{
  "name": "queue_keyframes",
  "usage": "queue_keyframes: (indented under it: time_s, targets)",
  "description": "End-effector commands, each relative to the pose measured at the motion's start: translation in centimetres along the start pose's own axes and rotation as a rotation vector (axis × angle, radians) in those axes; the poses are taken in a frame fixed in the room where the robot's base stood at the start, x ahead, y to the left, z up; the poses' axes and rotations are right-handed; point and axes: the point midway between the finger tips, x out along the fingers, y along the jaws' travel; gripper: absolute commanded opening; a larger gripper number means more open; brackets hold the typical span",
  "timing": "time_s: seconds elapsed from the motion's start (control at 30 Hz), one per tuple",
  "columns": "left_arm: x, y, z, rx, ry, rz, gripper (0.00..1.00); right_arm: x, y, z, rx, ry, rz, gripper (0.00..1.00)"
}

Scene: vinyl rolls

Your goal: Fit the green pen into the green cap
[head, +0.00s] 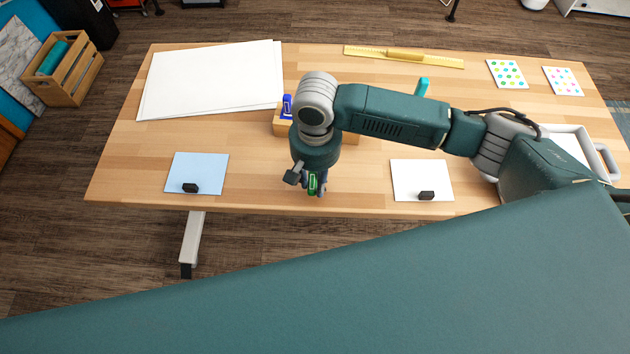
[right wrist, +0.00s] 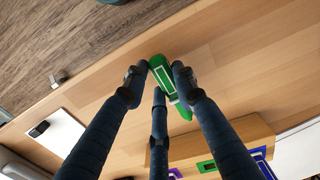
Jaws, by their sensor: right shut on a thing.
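My right gripper (head: 312,186) is shut on a green piece, which I take for the green pen (head: 312,183), above the table near its front edge. In the right wrist view the green pen (right wrist: 165,77) lies tilted between the dark fingertips (right wrist: 158,82), with a pale outline on its side. A wooden block (head: 283,129) stands behind the gripper, partly hidden by my arm. In the right wrist view a green outlined piece (right wrist: 207,166), perhaps the green cap, shows at the block's edge, mostly cut off. My left gripper is not in view.
A blue piece (head: 287,106) stands at the block. A blue card (head: 205,168) and a white card (head: 422,172) each carry a black clip. White sheets (head: 215,80), a yellow ruler (head: 400,56) and a white tray (head: 572,140) lie around. The table between block and blue card is clear.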

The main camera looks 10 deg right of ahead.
Motion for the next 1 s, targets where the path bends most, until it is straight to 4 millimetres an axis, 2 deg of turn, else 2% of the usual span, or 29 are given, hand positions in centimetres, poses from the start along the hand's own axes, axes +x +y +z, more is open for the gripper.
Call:
queue_keyframes:
  time_s: [0.13, 0.5, 0.53, 0.6, 0.9, 1.0]
  targets:
    - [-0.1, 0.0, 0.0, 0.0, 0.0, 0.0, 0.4, 1.4, 0.0, -0.1, 0.001, 0.001, 0.0, 0.1]
    - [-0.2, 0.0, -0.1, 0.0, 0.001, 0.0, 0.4, 1.7, 0.0, 0.0, 0.0, 0.0, -0.001, 0.1]
    - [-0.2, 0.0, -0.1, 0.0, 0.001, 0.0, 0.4, 1.8, 0.0, -0.1, 0.0, 0.001, -0.001, 0.3]
    - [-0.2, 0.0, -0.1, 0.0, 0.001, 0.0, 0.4, 1.8, 0.0, -0.1, 0.0, 0.001, -0.001, 0.44]
    - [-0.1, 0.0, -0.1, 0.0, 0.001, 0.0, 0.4, 1.7, 0.0, -0.1, 0.0, 0.002, -0.001, 0.45]
    - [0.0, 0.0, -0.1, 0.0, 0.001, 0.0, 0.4, 1.1, -0.1, -0.1, 0.0, 0.002, -0.002, 0.45]
